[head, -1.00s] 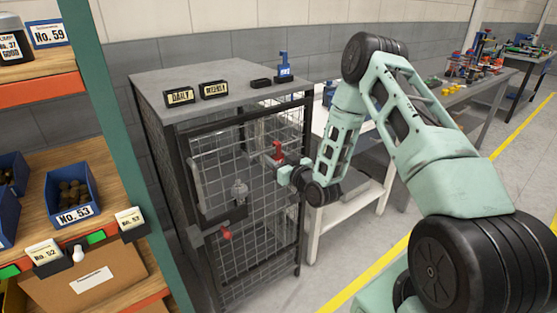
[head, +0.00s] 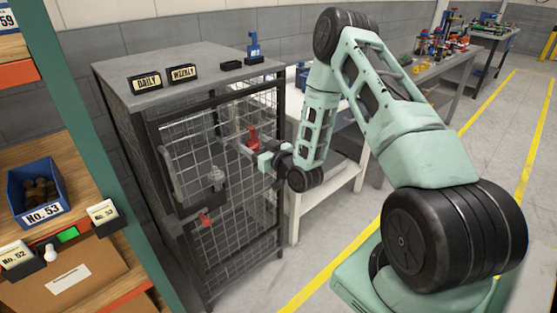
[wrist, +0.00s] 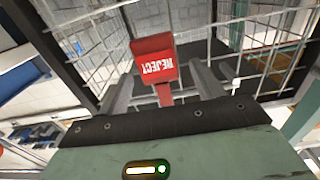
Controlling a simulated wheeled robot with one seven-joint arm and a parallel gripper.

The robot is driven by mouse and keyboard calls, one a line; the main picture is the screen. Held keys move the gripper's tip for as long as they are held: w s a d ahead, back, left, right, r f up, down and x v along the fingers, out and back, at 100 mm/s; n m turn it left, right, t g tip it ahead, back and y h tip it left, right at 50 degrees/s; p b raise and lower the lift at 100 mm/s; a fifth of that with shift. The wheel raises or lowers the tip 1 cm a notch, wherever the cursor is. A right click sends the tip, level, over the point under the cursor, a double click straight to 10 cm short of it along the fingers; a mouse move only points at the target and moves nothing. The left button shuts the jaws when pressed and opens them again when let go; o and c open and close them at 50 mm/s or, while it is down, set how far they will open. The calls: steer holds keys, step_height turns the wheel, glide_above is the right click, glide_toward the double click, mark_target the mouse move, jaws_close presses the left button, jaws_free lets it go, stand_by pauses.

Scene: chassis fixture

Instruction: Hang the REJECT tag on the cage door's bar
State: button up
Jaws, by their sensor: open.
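The red REJECT tag (head: 252,137) is in front of the mesh cage door (head: 225,195), near its upper right. In the wrist view the tag (wrist: 154,62) shows its white lettering upside down, and its narrow red stem reaches down between my fingers. My gripper (wrist: 163,88) is open, with one finger on each side of the stem and a gap visible beside it. In the head view my gripper (head: 247,149) is at the tag's lower end, close to the door. I cannot tell whether the tag rests on a bar; its contact with the door is hidden.
DAILY (head: 146,82) and WEEKLY (head: 184,73) signs and a blue tag on a stand (head: 254,47) are on the cage top. A red knob (head: 205,219) sticks out of the door. A shelf with a blue bin (head: 38,192) stands left. A white table (head: 325,195) is right.

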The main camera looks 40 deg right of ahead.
steer(key=s, duration=1.5)
steer(key=shift+d+b, duration=0.25)
steer(key=shift+b, duration=0.15)
steer(key=w+a+n+g+y, duration=0.3)
steer(key=w+a+n+g, duration=0.15)
steer(key=a, duration=0.55)
steer(key=s+a+r+n+g, duration=0.1)
steer(key=a+g, duration=0.2)
steer(key=a, duration=0.2)
steer(key=s+a+r+g, duration=0.2)
steer(key=a+g, duration=0.1)
steer(key=a, duration=0.3)
steer(key=s+a+r+g+h, duration=0.1)
steer(key=s+a+r+g, duration=0.1)
steer(key=s, duration=0.6)
steer(key=s+a+r+n+g+h, duration=0.1)
steer(key=s+a+r+g, duration=0.2)
steer(key=s, duration=0.4)
steer(key=s+a+r+g+h, duration=0.1)
steer(key=s+a+r+g, duration=0.1)
steer(key=s, duration=0.6)
steer(key=shift+s+a+r+n, duration=0.35)
steer(key=shift+a+r, duration=0.35)
steer(key=shift+r, duration=0.25)
